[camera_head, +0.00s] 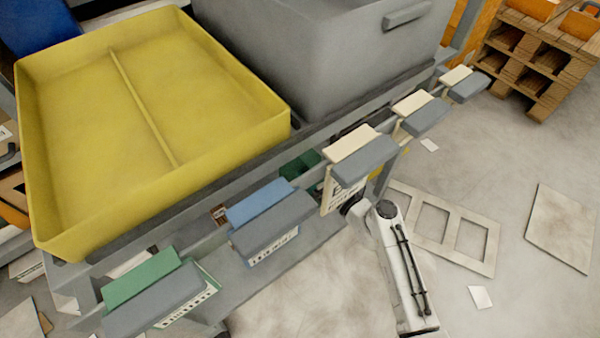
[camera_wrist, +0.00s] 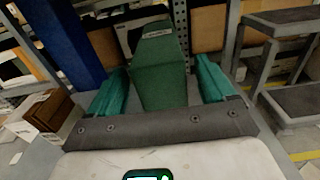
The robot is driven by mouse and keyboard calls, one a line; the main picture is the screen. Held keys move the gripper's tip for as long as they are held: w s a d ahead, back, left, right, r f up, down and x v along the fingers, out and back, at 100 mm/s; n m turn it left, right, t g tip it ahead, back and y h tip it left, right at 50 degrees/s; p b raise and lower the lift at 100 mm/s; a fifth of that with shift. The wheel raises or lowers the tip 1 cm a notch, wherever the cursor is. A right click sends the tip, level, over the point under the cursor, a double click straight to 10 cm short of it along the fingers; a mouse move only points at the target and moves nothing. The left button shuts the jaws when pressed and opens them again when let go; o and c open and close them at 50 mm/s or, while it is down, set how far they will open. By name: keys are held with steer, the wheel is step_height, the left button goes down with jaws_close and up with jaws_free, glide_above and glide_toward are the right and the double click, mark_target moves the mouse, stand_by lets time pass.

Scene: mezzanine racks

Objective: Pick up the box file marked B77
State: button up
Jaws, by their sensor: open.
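A dark green box file (camera_wrist: 162,72) stands upright ahead of my gripper in the wrist view, with a pale label (camera_wrist: 157,31) near its top that is too small to read. My gripper (camera_wrist: 160,85) is open, with one teal finger on each side of the green box file; I cannot tell whether they touch it. In the head view a dark green item (camera_head: 300,167) shows in part on the lower shelf, behind the rack's front. There the arm reaches in from the right, and my gripper is hidden behind the rack's front parts. No B77 marking is legible.
A yellow tray (camera_head: 215,75) and a large grey bin (camera_head: 330,75) stand on the rack's upper level. A brown carton (camera_wrist: 48,115) sits left of my gripper. Floor at right is mostly open.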

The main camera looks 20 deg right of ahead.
mark_target(308, 161)
steer(key=b+x, duration=0.1)
steer(key=x, duration=0.3)
steer(key=shift+w+f, duration=0.15)
jaws_close()
stand_by(0.6)
